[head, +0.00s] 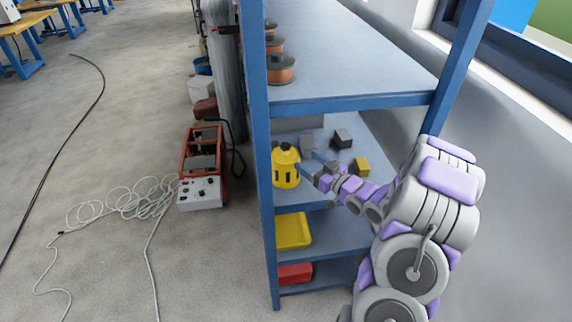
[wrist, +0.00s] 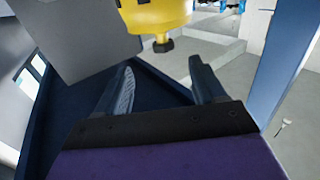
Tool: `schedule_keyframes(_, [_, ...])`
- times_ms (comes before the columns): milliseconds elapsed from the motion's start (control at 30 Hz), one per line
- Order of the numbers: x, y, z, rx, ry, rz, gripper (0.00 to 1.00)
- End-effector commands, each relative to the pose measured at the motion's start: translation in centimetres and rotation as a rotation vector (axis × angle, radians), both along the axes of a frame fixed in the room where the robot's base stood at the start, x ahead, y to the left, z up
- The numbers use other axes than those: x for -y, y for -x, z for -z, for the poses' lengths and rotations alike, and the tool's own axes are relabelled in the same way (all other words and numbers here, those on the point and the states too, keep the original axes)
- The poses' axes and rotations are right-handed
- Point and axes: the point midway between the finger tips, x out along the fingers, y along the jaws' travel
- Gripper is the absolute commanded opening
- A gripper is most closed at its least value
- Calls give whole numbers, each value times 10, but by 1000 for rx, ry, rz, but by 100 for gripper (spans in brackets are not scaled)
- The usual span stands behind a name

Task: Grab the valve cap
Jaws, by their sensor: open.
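The valve cap (head: 286,170) is a yellow, rounded cylinder with dark slots and a small dark knob on top. It stands upright at the left front corner of a middle shelf. In the wrist view the valve cap (wrist: 160,14) is cut off by the top edge, with its dark knob pointing down the picture. My gripper (head: 312,167) is just right of the cap in the head view. In the wrist view my gripper (wrist: 162,66) has its two fingers apart with nothing between them. The cap lies beyond the fingertips. I cannot tell whether they touch.
Grey blocks (head: 342,138) and a small yellow block (head: 360,167) share the shelf. A blue post (head: 262,190) rises close to the cap's left. Spools (head: 280,70) sit on the shelf above. A yellow bin (head: 293,231) and a red bin (head: 295,274) are below.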

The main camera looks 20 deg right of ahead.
Motion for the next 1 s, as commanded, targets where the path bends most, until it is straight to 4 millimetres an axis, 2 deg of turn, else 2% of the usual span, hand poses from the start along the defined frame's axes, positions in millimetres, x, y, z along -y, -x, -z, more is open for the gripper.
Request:
schedule_keyframes(400, [-12,-59,3,-1,-6,-1,69])
schedule_keyframes(767, [-27,-78,1,-2,-2,-1,69])
schedule_keyframes(1000, [-36,-105,0,-2,-4,-1,69])
